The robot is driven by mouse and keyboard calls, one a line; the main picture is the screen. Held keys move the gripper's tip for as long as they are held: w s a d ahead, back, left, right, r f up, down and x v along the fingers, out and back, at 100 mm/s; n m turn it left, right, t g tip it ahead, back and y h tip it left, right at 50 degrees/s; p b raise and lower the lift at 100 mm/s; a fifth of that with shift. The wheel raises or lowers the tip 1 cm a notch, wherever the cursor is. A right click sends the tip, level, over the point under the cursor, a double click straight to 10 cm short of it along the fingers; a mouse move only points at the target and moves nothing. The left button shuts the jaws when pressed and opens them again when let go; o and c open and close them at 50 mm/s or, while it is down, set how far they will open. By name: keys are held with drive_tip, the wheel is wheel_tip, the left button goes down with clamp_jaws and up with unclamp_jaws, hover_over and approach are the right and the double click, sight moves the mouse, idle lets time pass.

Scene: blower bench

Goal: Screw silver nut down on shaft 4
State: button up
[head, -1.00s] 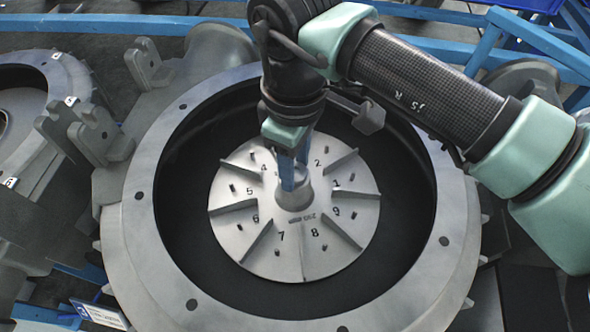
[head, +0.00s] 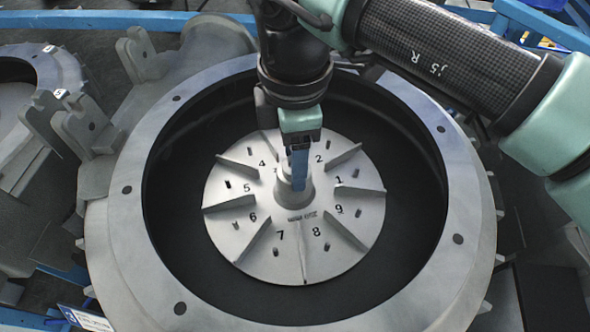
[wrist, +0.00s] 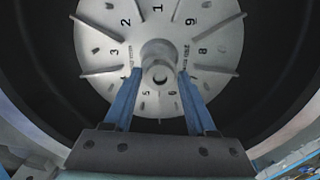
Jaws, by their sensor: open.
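My gripper (head: 299,183) points down at the central hub (head: 284,185) of the round grey numbered plate (head: 225,206). In the wrist view, my gripper's (wrist: 159,76) two blue fingers stand apart, one on each side of the hub (wrist: 159,52), with nothing seen between them but the hub and plate. I cannot tell whether they touch it. The number 4 (head: 262,163) is on the plate's upper left in the head view; in the wrist view the left finger seems to cover that area. Small studs stand near the numbers. I cannot make out a silver nut.
The plate lies inside a deep round housing with a wide grey rim (head: 117,225) and dark inner walls. Raised fins (head: 252,241) radiate across the plate between the numbers. Grey brackets (head: 93,125) stand outside the rim at left. Blue rails run behind.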

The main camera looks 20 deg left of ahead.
drive_tip(key=n+b, duration=0.1)
drive_tip(key=n, duration=0.3)
drive_tip(key=shift+f, duration=0.1)
drive_tip(key=n+b, duration=0.2)
drive_tip(key=n, duration=0.3)
drive_tip(key=n+b, duration=0.1)
drive_tip(key=n, duration=0.3)
drive_tip(key=shift+n, duration=0.4)
drive_tip(key=n, duration=0.4)
drive_tip(key=shift+r, duration=0.2)
drive_tip(key=shift+c, duration=0.2)
